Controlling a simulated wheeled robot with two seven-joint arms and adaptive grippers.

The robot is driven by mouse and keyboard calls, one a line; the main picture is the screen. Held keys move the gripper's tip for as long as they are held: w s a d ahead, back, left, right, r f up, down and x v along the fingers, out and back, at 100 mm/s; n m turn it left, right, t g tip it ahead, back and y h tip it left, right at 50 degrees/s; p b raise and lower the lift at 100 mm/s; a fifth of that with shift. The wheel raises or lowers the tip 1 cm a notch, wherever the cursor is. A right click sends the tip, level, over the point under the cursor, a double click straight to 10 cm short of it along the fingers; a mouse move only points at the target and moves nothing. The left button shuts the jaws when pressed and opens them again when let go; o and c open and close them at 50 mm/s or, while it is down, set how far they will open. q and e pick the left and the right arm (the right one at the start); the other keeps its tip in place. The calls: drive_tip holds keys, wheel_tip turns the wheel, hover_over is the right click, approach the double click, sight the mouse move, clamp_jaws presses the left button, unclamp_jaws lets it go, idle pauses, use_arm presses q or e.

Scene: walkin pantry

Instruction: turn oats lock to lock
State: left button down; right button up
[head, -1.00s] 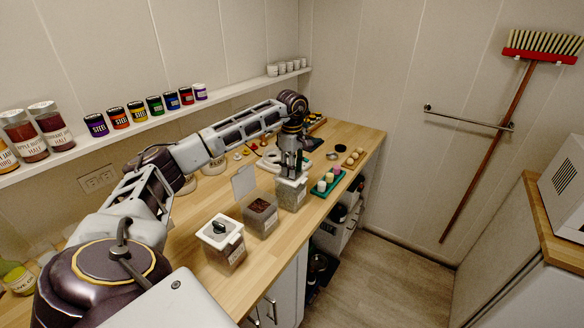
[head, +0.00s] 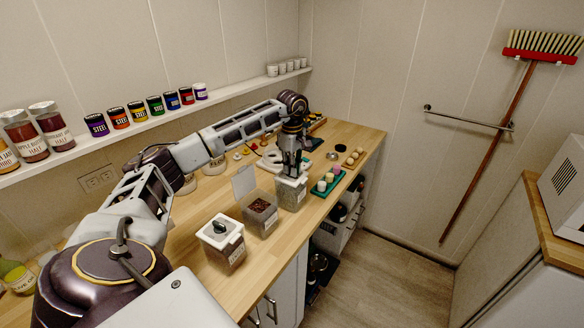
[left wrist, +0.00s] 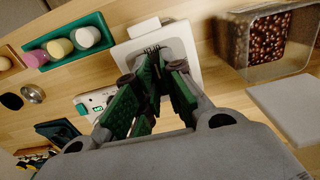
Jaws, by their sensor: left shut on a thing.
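A clear canister (head: 292,196) stands farthest along the counter in a row of three. Its label is too small to read, so I cannot tell whether it holds the oats. My left gripper (head: 291,172) points down onto its top. In the left wrist view, the green-padded fingers (left wrist: 152,82) are closed together over the white lid (left wrist: 188,68), shut on its knob, which they mostly hide. The middle canister (head: 260,215) holds dark beans and its lid stands open. The nearest canister (head: 221,243) has a white lid with a dark knob. My right gripper is not in view.
A green tray (head: 326,183) with round pastel items sits just right of the held canister. A white scale-like object (head: 270,159) lies behind. Jars and tins line the wall shelf (head: 150,124).

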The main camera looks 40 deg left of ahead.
use_arm(q)
drive_tip(key=m, duration=0.4)
drive_tip(key=shift+s+p, duration=0.1)
drive_tip(key=shift+p, duration=0.3)
drive_tip(key=m, duration=0.4)
drive_tip(key=shift+m, duration=0.4)
drive_tip(key=m, duration=0.4)
drive_tip(key=shift+s+a+p, duration=0.1)
drive_tip(key=shift+p, duration=0.2)
drive_tip(key=shift+a+m, duration=0.1)
drive_tip(key=shift+m, duration=2)
drive_tip(key=c, duration=1.5)
unclamp_jaws()
